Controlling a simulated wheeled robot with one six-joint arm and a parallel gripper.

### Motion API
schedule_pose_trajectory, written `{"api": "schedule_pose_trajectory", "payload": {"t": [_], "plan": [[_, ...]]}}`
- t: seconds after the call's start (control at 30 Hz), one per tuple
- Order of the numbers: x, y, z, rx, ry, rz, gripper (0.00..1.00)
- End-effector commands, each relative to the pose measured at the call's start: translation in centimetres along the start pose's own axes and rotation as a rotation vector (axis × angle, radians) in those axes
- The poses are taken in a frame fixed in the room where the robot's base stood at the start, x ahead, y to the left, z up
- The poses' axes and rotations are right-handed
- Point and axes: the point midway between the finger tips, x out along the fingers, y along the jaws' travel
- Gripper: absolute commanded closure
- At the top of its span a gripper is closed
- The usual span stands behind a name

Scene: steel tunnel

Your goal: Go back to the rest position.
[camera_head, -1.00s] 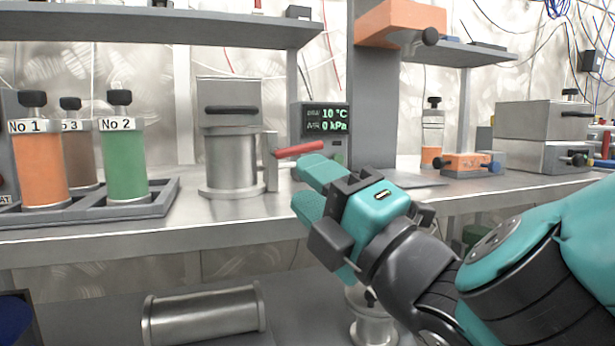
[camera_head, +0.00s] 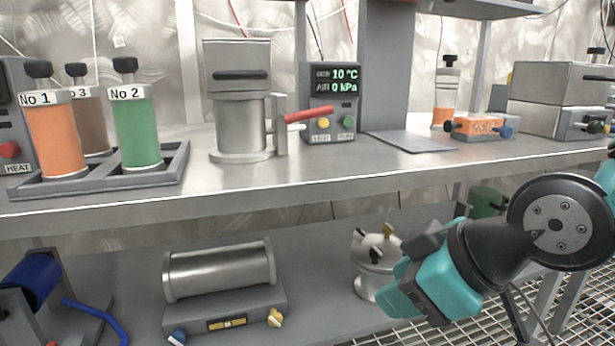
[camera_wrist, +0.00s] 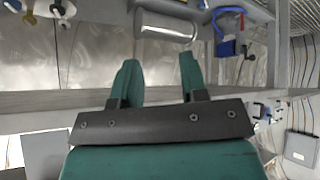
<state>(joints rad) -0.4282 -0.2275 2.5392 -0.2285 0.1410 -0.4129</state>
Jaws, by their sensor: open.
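My gripper (camera_head: 388,290) is at the lower right of the head view, in front of the lower shelf and beside a small steel pot. Its fingers point left and down. In the wrist view my gripper (camera_wrist: 160,85) shows two teal fingers spread apart with nothing between them. It is open and empty. The arm reaches in from the right edge of the head view.
The workbench (camera_head: 300,185) holds bottles in a rack (camera_head: 100,182), a steel press (camera_head: 240,120) with a red lever, and a display box (camera_head: 332,100). Below, the lower shelf (camera_head: 320,260) carries a steel cylinder (camera_head: 220,268) and the small pot (camera_head: 376,262).

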Motion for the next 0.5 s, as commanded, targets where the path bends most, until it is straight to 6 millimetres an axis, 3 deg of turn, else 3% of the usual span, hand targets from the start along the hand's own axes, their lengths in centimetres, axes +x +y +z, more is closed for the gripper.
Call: {"api": "schedule_pose_trajectory", "payload": {"t": [0.3, 0.5], "plan": [[-7.0, -5.2, 6.2, 0.437, -0.472, -0.255, 0.60], [-11.8, -4.4, 1.6, 0.423, -0.459, -0.252, 0.60]]}}
